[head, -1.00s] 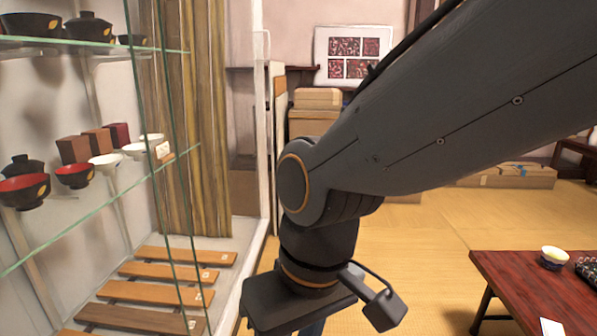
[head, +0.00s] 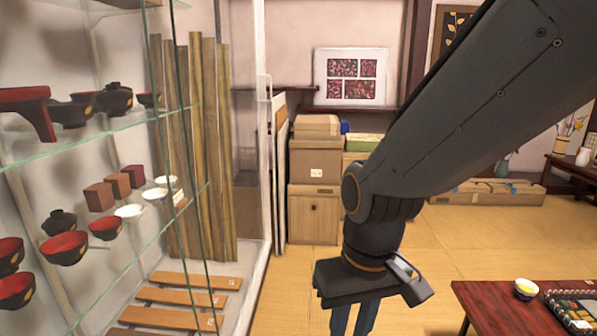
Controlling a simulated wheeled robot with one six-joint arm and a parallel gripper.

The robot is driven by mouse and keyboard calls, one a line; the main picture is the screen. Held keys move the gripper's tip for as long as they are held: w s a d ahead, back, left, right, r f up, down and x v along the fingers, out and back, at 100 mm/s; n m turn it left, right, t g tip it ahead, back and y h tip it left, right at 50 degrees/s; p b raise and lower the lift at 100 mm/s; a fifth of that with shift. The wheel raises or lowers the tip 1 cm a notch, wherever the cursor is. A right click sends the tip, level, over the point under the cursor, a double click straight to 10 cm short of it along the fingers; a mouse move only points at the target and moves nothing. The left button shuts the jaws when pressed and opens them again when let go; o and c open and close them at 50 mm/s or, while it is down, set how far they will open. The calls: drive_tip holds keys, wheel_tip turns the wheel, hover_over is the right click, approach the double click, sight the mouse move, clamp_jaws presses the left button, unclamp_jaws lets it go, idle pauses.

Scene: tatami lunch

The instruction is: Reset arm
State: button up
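My gripper (head: 354,318) hangs down at the end of my dark grey arm, right of the picture's middle. Its bluish fingers point at the floor and are cut off by the bottom edge. The two fingers show a narrow gap between them, but their tips are hidden below the frame. Nothing is seen held in the visible part. The gripper is over the tatami floor, between the glass display case and the red-brown table.
The glass case (head: 187,190) with several bowls stands close on the left. A low table (head: 478,300) with a cup (head: 526,289) is at lower right. Stacked boxes (head: 316,165) stand behind. Tatami floor (head: 440,245) is clear between them.

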drive_tip(key=s+d+r+m+p, duration=0.2)
drive_tip(key=d+r+m+p, duration=0.1)
drive_tip(key=d+r+p, duration=0.8)
drive_tip(key=shift+s+d+r+h+p, duration=0.3)
drive_tip(key=shift+r+p, duration=1.15)
drive_tip(key=shift+p, duration=1.6)
drive_tip(key=shift+w+a, duration=0.1)
